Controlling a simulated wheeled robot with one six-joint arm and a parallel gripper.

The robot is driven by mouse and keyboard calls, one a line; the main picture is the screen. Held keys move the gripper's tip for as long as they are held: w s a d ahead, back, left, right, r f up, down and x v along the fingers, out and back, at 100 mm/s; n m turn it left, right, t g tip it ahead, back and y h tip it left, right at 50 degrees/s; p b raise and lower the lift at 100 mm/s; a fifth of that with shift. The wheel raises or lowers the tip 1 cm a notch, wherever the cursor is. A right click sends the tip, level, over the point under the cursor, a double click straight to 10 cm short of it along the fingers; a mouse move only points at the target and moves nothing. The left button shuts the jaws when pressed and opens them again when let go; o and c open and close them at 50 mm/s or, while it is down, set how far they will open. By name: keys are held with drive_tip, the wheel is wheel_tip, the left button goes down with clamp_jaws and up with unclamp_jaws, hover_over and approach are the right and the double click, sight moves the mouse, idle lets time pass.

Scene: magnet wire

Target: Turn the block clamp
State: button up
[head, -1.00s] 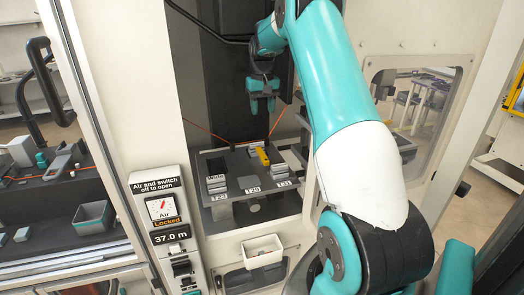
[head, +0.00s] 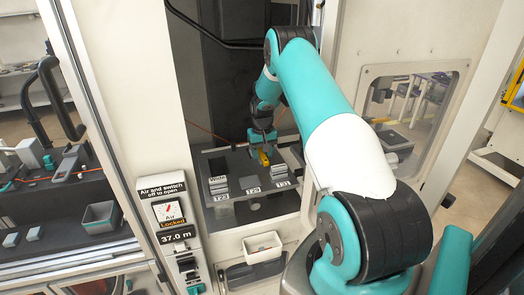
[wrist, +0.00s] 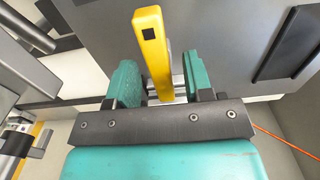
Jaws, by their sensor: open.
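The block clamp's yellow handle (head: 264,157) stands at the back middle of the dark shelf in the bay. In the wrist view the yellow handle (wrist: 152,45) rises between the two teal fingers, with a small black square near its top end and a silver part behind it. My gripper (head: 261,138) is directly over the clamp in the head view. In the wrist view my gripper (wrist: 160,82) is open, with a finger on each side of the handle and a gap showing on both sides. The clamp's base is mostly hidden.
The dark shelf (head: 232,197) carries stacks of grey blocks (head: 217,172) at left and right, with labels along the front. A white bin (head: 262,247) hangs below it. A panel with a locked air switch (head: 168,211) stands left of the bay opening.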

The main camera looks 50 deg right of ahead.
drive_tip(key=shift+c, duration=0.5)
clamp_jaws()
drive_tip(key=shift+f+m+b, duration=0.1)
drive_tip(key=shift+m+b, duration=0.2)
drive_tip(key=shift+b, duration=0.1)
drive_tip(key=m+b, duration=0.2)
drive_tip(key=shift+f+m, duration=0.1)
drive_tip(key=shift+m, duration=0.2)
drive_tip(key=m+b, duration=0.3)
drive_tip(key=m, duration=0.2)
drive_tip(key=m+b, duration=0.2)
drive_tip(key=m, duration=0.3)
drive_tip(key=shift+w+r+m+b, duration=0.15)
drive_tip(key=shift+m+b, duration=0.1)
drive_tip(key=shift+m, duration=0.9)
drive_tip(key=shift+s+r+m+b, duration=0.1)
drive_tip(key=shift+m+b, duration=0.1)
drive_tip(key=shift+m, duration=0.95)
